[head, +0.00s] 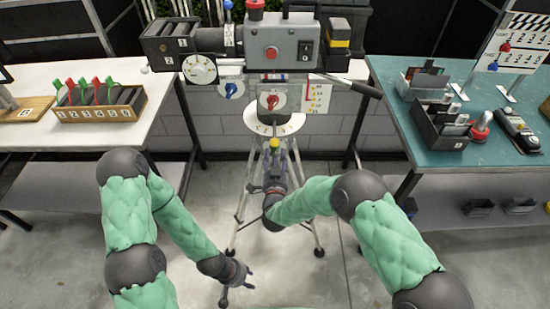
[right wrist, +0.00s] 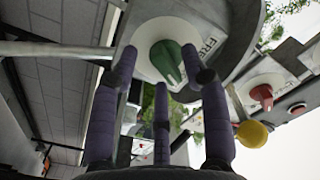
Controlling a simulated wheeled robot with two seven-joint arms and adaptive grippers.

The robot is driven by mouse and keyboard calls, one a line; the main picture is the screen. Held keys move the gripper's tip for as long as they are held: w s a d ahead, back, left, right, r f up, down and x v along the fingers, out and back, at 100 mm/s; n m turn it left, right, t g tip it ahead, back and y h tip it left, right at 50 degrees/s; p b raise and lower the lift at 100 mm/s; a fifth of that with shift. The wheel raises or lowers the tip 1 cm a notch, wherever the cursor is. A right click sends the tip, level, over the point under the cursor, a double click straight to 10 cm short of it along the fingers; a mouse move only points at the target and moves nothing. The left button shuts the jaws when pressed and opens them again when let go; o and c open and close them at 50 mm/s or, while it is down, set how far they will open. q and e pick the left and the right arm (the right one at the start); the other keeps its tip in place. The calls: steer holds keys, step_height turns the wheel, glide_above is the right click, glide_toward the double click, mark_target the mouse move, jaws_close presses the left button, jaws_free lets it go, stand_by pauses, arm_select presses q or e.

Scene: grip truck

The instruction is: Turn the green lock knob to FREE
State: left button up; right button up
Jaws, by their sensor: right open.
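The green lock knob (right wrist: 166,62) shows in the right wrist view, on a white round plate (right wrist: 147,38) under the camera head. Part of a word, "FRE", is printed beside the plate. My right gripper (right wrist: 165,76) is open, with its fingers spread around the green knob's near end; whether they touch it I cannot tell. In the head view my right gripper (head: 280,160) is below the camera, at the tripod, and the green knob is not visible there. My left gripper (head: 237,280) hangs low over the floor, open and empty.
A yellow ball knob (right wrist: 252,133) and a red knob (right wrist: 262,95) are near my right fingers. The camera (head: 285,48) stands on a tripod (head: 318,225) between a white table (head: 150,140) and a teal table (head: 400,110). Floor around the tripod is free.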

steer(key=shift+w, duration=0.6)
steer(key=c, duration=0.9)
steer(key=shift+n, duration=0.3)
steer(key=n, duration=0.3)
steer(key=n+p, duration=0.1)
steer(key=n, duration=0.3)
steer(key=n+p, duration=0.1)
steer(key=n, duration=0.3)
steer(key=shift+d+r, duration=0.25)
steer(key=shift+d, duration=0.1)
